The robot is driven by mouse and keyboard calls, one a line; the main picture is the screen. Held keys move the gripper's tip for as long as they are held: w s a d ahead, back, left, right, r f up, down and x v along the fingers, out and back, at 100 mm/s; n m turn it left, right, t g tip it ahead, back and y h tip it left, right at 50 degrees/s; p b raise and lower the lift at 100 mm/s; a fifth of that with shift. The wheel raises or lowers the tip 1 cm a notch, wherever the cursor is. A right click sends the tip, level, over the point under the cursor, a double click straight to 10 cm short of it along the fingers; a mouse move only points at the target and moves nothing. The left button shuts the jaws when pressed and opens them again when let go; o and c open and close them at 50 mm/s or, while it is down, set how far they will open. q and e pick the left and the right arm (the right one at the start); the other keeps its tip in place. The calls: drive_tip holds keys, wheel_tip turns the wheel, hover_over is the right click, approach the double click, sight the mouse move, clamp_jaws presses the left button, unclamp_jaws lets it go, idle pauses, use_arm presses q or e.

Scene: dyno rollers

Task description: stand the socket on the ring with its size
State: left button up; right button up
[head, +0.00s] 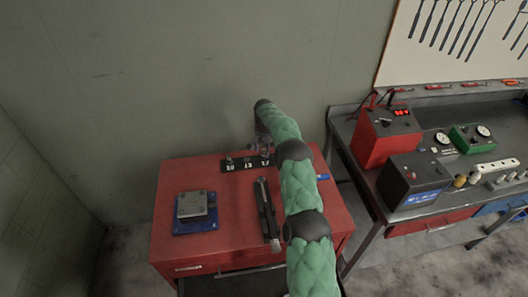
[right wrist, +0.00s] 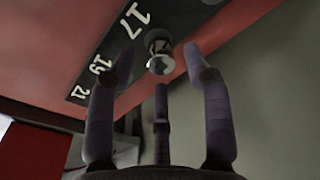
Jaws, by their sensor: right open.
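A dark strip (head: 240,165) printed with white numbers lies at the back of the red cabinet top, and small metal pieces show along it. In the right wrist view the strip (right wrist: 90,66) reads 17, 19 and 21. A shiny metal socket (right wrist: 160,62) is at the strip's edge beside the 17; its size mark is not readable. My right gripper (head: 262,142) is over the strip's right end. In the right wrist view its open fingers (right wrist: 160,52) are spread on either side of the socket, with no clear contact. The rings are not clearly visible. My left gripper is not in view.
On the red cabinet top (head: 175,250), a blue-based metal block (head: 194,210) stands at left and a long dark tool (head: 266,212) lies mid-right. A blue-handled item (head: 323,177) is at the right edge. A workbench with a red device (head: 385,135) stands at right.

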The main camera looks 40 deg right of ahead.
wheel_tip(320, 180, up, 10)
drive_tip(key=shift+s+a+f, duration=0.15)
drive_tip(key=shift+s+a, duration=0.2)
drive_tip(key=shift+s, duration=0.05)
